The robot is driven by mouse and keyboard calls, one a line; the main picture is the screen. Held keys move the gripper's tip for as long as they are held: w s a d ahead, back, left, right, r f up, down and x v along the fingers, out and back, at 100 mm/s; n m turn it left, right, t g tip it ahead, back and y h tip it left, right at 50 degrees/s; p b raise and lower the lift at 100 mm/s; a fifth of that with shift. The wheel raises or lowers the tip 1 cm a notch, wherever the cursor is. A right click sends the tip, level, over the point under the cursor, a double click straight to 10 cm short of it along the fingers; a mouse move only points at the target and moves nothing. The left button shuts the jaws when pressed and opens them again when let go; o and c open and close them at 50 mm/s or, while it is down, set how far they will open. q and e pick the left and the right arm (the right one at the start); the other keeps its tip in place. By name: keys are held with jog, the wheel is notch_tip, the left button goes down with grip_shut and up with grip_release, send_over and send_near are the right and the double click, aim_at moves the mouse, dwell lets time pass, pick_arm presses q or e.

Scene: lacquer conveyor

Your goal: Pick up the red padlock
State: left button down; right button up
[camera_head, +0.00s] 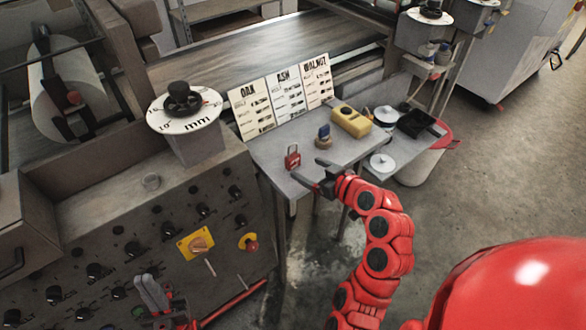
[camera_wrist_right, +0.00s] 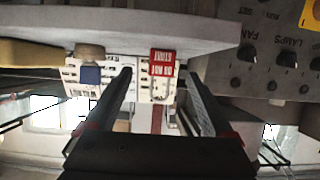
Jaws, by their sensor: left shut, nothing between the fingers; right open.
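The red padlock (camera_head: 292,157) stands on the small grey table near its left front edge. The right wrist view looks upside down and shows its red body with white lettering (camera_wrist_right: 162,62) and its shackle. My right gripper (camera_head: 312,180) is open, just in front of the padlock at the table's front edge. In the right wrist view the padlock appears between the two open fingers (camera_wrist_right: 160,85), beyond their tips; I cannot tell the exact gap. My left gripper (camera_head: 150,292) is shut and empty, low at the left in front of the control panel.
A blue-topped brown item (camera_head: 323,137) and a yellow block (camera_head: 351,121) stand right of the padlock. Cards marked OAK, ASH and WALNUT (camera_head: 288,92) stand behind. A black tray (camera_head: 416,124) lies further right. The control panel (camera_head: 130,235) with a dial borders the table's left.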

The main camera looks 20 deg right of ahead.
aim_at(295, 161)
jog(key=shift+w+a+f+p, duration=0.1)
jog(key=shift+w+a+p, duration=0.25)
jog(key=shift+w, duration=0.3)
jog(key=shift+w+f, duration=0.25)
jog(key=shift+w, duration=0.2)
jog(key=shift+w+a+p, duration=0.3)
jog(key=shift+w, duration=0.2)
jog(key=p+x, duration=0.1)
jog(key=x, duration=0.2)
jog(key=shift+w+a, duration=0.2)
jog(key=shift+a, duration=0.1)
jog(key=shift+w+f, duration=0.2)
jog(key=shift+w, duration=0.15)
grip_shut()
jog(key=shift+r, duration=0.1)
